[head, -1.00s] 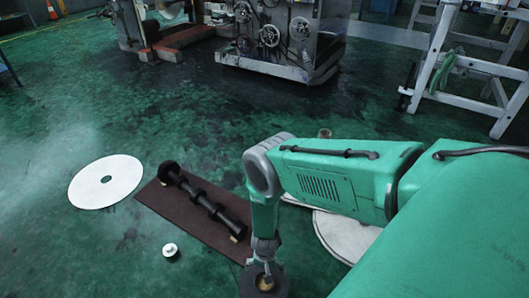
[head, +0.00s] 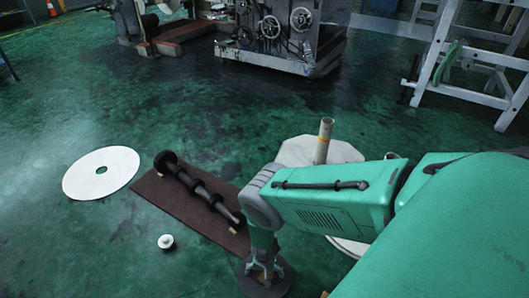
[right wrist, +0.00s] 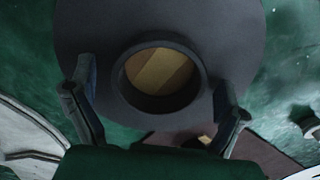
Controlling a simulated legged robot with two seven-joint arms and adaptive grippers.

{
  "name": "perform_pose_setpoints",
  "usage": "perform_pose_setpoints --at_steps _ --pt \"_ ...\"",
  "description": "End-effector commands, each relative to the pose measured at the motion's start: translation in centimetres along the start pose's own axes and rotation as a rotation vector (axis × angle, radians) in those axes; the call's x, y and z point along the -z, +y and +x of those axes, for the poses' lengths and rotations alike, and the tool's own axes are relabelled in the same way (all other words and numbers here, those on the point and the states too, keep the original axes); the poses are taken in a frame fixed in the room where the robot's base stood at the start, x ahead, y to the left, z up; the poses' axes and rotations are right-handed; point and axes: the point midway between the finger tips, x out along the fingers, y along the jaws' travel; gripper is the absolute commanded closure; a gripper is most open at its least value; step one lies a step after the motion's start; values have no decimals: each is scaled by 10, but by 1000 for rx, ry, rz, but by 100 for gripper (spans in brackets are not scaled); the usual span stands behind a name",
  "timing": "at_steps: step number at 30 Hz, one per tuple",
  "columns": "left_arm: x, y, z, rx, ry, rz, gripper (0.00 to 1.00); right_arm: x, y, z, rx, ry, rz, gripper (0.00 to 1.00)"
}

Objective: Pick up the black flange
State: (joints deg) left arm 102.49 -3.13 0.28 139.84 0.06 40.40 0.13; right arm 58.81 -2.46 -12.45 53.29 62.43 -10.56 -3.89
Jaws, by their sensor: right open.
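The black flange (head: 284,286) is a dark round disc at the bottom of the head view, partly hidden under my right gripper (head: 263,268). In the right wrist view the flange (right wrist: 222,45) is a wide dark disc with a raised round collar. A tan and brown surface shows through its hole. My right gripper (right wrist: 155,85) is open, with one finger on each side of the collar. Whether the fingers touch it I cannot tell. My left gripper is not in view.
A black stepped shaft (head: 198,188) lies on a brown mat (head: 150,204). A white disc (head: 80,180) and a small white knob (head: 166,242) lie on the green floor to the left. A grey tube (head: 323,145) stands behind my right arm. Machinery (head: 285,35) is at the back.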

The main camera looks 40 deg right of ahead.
Motion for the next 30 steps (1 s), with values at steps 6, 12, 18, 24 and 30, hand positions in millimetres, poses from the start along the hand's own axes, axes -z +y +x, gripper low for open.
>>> perform_pose_setpoints --at_steps 6,12,18,24,30 --pt "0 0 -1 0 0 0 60 0 0 -1 1 0 0 34" --pt "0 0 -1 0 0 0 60 1 0 -1 1 1 0 64" --pt "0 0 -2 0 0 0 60 1 0 -3 1 1 0 64" --pt "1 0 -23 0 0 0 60 2 0 -30 1 1 3 64" --pt "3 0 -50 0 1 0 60 2 -1 -71 1 1 3 64"
